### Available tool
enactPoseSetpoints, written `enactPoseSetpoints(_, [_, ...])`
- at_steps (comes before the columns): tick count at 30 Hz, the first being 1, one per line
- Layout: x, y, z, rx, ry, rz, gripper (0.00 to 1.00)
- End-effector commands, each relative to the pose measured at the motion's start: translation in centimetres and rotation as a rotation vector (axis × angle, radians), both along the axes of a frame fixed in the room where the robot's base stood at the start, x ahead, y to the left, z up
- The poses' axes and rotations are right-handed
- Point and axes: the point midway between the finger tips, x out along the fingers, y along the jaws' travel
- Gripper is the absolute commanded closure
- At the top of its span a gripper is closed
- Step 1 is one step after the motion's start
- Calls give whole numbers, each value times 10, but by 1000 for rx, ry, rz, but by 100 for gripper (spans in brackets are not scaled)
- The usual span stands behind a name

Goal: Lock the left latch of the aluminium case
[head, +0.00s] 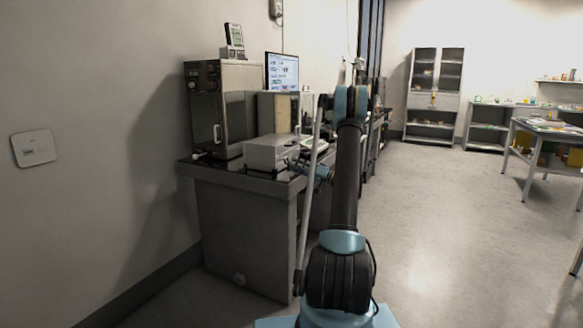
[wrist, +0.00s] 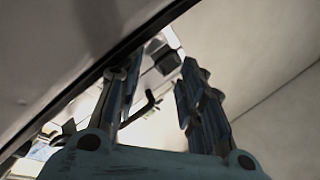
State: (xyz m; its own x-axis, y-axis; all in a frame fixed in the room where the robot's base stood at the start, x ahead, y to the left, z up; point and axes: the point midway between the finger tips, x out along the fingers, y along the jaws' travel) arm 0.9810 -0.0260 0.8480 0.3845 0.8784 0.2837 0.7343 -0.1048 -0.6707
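The aluminium case (head: 270,153), a grey box, sits shut on the dark top of the left table in the head view. My gripper (head: 320,172) is at the right of the case, small and partly hidden by my arm. In the wrist view my gripper (wrist: 160,72) has its two fingers apart, with a clear gap between them. A dark hooked piece and a black block (wrist: 164,58) show between and beyond the fingers on a pale surface. I cannot tell whether either is the left latch. No contact with the fingers is clear.
A glass-fronted cabinet (head: 222,117) stands behind the case, with a monitor (head: 282,72) beyond. The dark table (head: 245,225) stands against the left wall. Open floor (head: 450,215) lies to the right, with shelves (head: 432,95) at the back.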

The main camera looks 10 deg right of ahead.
Motion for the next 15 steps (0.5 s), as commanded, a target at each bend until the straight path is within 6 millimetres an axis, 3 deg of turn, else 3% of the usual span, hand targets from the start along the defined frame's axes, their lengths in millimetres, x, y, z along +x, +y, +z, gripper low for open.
enactPoseSetpoints(6, [6, 16, 5, 0, 0, 0, 64])
enactPoseSetpoints(15, [8, 18, 6, 0, 0, 0, 64])
